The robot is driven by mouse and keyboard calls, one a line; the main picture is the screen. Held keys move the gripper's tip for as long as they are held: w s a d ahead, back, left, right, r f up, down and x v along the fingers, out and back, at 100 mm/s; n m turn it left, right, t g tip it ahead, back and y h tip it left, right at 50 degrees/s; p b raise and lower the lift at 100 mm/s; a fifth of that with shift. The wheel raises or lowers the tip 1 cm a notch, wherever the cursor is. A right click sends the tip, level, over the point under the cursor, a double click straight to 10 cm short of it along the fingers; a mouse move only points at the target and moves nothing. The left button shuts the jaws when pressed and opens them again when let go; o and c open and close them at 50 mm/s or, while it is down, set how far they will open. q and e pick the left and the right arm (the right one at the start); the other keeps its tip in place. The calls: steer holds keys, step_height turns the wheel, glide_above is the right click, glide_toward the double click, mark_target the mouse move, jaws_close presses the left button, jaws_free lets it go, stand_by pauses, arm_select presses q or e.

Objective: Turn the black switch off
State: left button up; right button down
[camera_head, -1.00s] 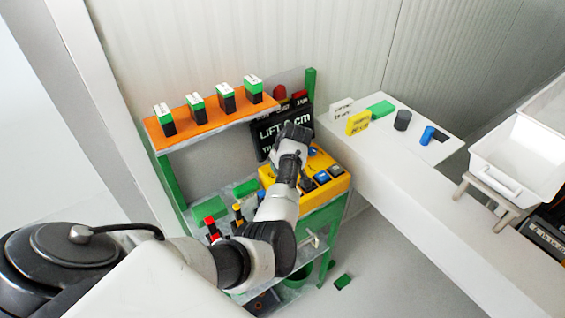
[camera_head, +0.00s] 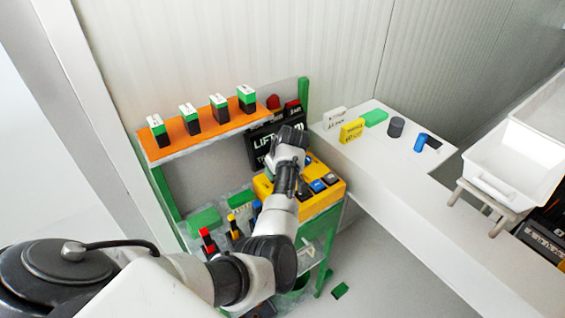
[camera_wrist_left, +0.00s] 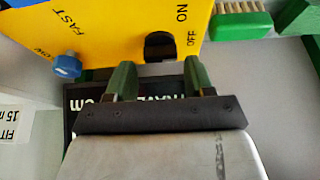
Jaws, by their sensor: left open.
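Nothing is between the fingers except the box's edge and the dark panel behind. In the head view the yellow box (camera_head: 329,197) stands on the green rack. My left wrist covers part of it, and the fingertips and black switch are hidden there.
A blue knob (camera_wrist_left: 67,66) is on the same box face, marked FAST. A brush (camera_wrist_left: 240,22) lies beside the box. A black LIFT display (camera_head: 262,147) stands behind my wrist. An orange shelf (camera_head: 205,135) holds several green-and-black blocks. A white counter (camera_head: 400,180) extends right.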

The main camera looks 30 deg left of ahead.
arm_select(q)
steer(key=b+v, duration=0.1)
steer(key=v, duration=0.7)
steer(key=shift+r, duration=0.15)
